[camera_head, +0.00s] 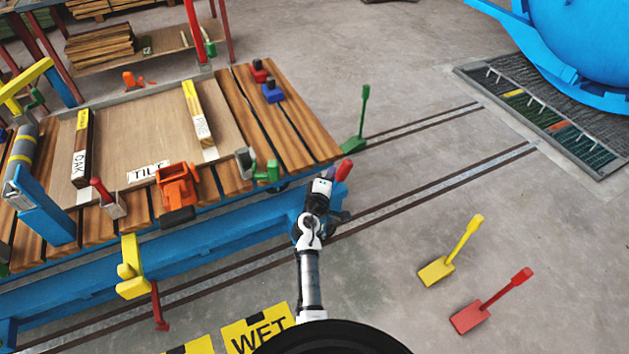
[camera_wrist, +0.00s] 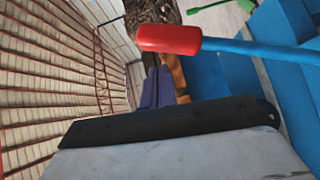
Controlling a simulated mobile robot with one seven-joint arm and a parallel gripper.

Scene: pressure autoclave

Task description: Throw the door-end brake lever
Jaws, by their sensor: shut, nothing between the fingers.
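A lever with a red grip (camera_head: 344,170) and a blue rod stands at the near right corner of the blue cart (camera_head: 230,235). In the wrist view its red grip (camera_wrist: 168,39) and blue rod (camera_wrist: 255,47) lie across the upper middle. My gripper (camera_head: 328,173) is just left of the red grip in the head view, at the cart's corner. In the wrist view my purple fingers (camera_wrist: 157,87) are together and empty, below the red grip in the picture. I cannot tell whether they touch the lever. The lever's foot is hidden.
A green lever (camera_head: 362,120) stands beyond the cart's right end. Yellow (camera_head: 450,253) and red (camera_head: 493,302) levers stand on the right floor. Rails (camera_head: 450,180) run toward a blue vessel (camera_head: 580,45). A yellow WET sign (camera_head: 258,329) lies in front. Slats (camera_head: 265,118) top the cart.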

